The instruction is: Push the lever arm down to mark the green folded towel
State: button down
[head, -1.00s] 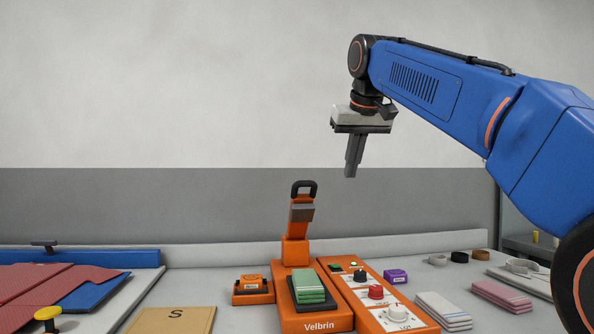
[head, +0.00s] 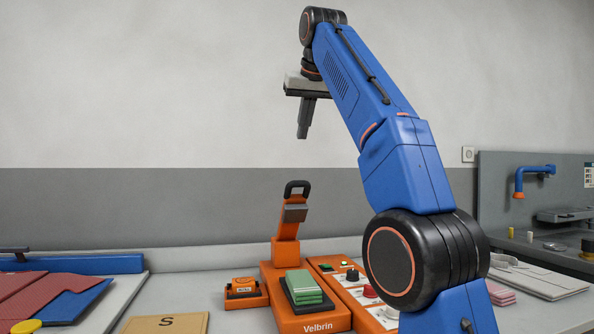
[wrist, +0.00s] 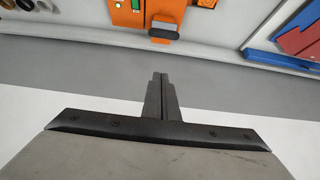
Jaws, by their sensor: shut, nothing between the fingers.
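The orange lever arm (head: 288,222) stands raised at the back of the orange Velbrin press (head: 309,321), with a black loop handle (head: 297,185) on top and a grey plate (head: 295,213) on its front. The green folded towel (head: 303,286) lies on the dark pad of the press, in front of the lever. My gripper (head: 302,137) is shut and empty, pointing down in the air above the handle and apart from it. In the wrist view my gripper (wrist: 160,76) is shut, and the handle (wrist: 164,27) shows beyond its fingertips.
A control panel (head: 324,263) with knobs adjoins the press on the right, partly hidden by my arm. A small orange block (head: 244,287) sits in a tray at left. A cardboard piece marked S (head: 165,324) lies front left. Air around the handle is clear.

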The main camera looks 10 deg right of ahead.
jog(key=shift+f, duration=0.1)
jog(key=x, duration=0.3)
jog(key=s+x, duration=0.1)
jog(key=x, duration=0.2)
jog(key=f+x, duration=0.1)
jog(key=x, duration=0.3)
jog(key=shift+s, duration=0.15)
jog(key=shift+s+f, duration=0.3)
jog(key=shift+f, duration=0.2)
jog(key=shift+s+f, duration=0.3)
jog(key=shift+f, duration=0.2)
jog(key=shift+s, duration=0.1)
